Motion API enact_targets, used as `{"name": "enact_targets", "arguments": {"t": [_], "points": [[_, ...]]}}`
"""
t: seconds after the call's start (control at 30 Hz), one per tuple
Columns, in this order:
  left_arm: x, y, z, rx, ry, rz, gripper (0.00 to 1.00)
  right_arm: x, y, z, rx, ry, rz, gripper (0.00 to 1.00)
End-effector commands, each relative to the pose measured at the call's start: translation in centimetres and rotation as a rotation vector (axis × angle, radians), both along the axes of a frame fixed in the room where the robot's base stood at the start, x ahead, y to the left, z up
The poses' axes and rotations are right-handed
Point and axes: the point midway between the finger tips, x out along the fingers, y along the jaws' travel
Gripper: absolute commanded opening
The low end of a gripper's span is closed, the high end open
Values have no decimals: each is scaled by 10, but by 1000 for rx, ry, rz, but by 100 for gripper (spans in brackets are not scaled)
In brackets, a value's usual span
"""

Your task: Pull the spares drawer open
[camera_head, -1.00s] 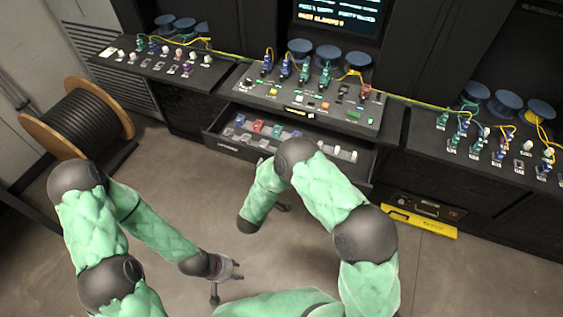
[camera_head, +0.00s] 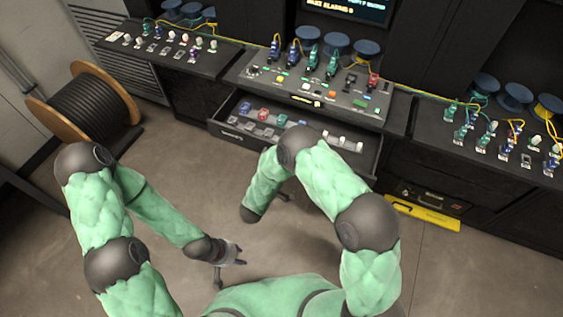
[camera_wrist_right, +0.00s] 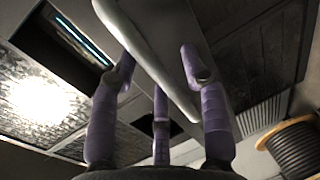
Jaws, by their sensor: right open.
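The spares drawer (camera_head: 232,136) stands pulled out below the middle console in the head view. Rows of small coloured and white parts show inside it. My right arm crosses in front of the drawer and hides part of its front. My right gripper (camera_head: 286,196) is mostly hidden behind that arm. In the right wrist view its purple fingers (camera_wrist_right: 160,110) are spread open, with a long pale bar (camera_wrist_right: 150,55) passing close by them; contact cannot be told. My left gripper (camera_head: 230,272) is open and empty, low over the floor and apart from the drawer.
A cable spool (camera_head: 82,108) stands on the floor at left. Side benches (camera_head: 165,52) with connectors flank the middle console (camera_head: 312,84). A yellow strip (camera_head: 422,213) lies by the right cabinet's base. The floor before the drawer is clear apart from my arms.

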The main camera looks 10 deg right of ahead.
Motion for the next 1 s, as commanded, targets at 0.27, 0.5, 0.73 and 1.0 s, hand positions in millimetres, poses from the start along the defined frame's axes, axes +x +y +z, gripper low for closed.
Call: {"name": "enact_targets", "arguments": {"t": [0.27, 0.5, 0.73, 1.0], "points": [[0, 0, 0, 0, 0, 0, 40, -33, 25, 9, -2, 0, 7, 46], [0, 0, 0, 0, 0, 0, 40, -70, 50, 18, 0, -1, 6, 46], [0, 0, 0, 0, 0, 0, 40, -91, 62, 22, -1, 1, 3, 46], [0, 0, 0, 0, 0, 0, 40, -96, 65, 23, 0, 1, 0, 46]]}}
